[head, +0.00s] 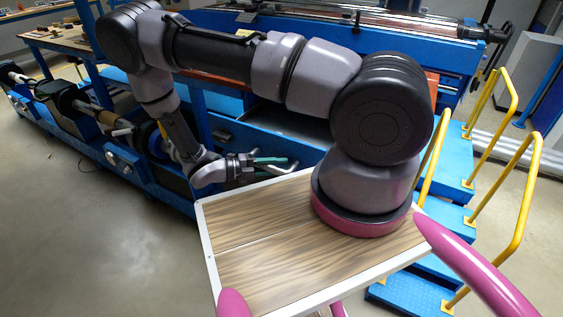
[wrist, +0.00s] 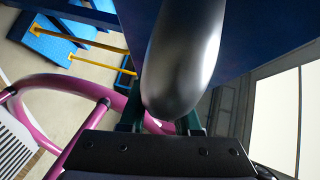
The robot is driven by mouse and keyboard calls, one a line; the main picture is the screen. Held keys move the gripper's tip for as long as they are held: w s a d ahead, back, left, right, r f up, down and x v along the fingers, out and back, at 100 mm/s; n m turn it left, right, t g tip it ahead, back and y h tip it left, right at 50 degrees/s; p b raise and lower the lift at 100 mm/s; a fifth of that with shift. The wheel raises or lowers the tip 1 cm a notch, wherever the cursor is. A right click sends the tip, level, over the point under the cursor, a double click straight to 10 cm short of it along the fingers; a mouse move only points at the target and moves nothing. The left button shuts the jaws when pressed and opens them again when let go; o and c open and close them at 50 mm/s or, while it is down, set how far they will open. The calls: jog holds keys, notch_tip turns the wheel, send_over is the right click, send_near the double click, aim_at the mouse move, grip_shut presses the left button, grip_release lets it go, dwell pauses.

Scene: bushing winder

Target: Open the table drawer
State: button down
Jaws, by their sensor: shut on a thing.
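My gripper (head: 272,164) is low beside the blue machine table, with its teal fingers pointing right. In the wrist view the fingers of my gripper (wrist: 161,122) are on both sides of a rounded, shiny metal handle (wrist: 182,62), shut on it. The handle runs up the middle of that view, in front of a dark blue panel (wrist: 245,28). This panel looks like the drawer front. The drawer's edges are not clear, so I cannot tell how far it is open. In the head view my arm and gripper hide part of the table front.
Blue steps (head: 450,212) with yellow handrails (head: 517,220) stand at the right. A blue winding machine (head: 120,158) with rollers runs along the left. A long blue machine bed (head: 345,25) lies behind. Bare grey floor (head: 90,235) is free at the lower left.

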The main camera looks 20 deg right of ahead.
dwell(0.3)
jog(key=c, duration=0.9)
grip_release()
jog(key=a, duration=0.3)
jog(key=w+a+r, duration=0.1)
jog(key=a, duration=0.6)
jog(key=shift+w+a+r, duration=0.2)
jog(key=shift+a+r, duration=0.05)
jog(key=shift+a, duration=0.1)
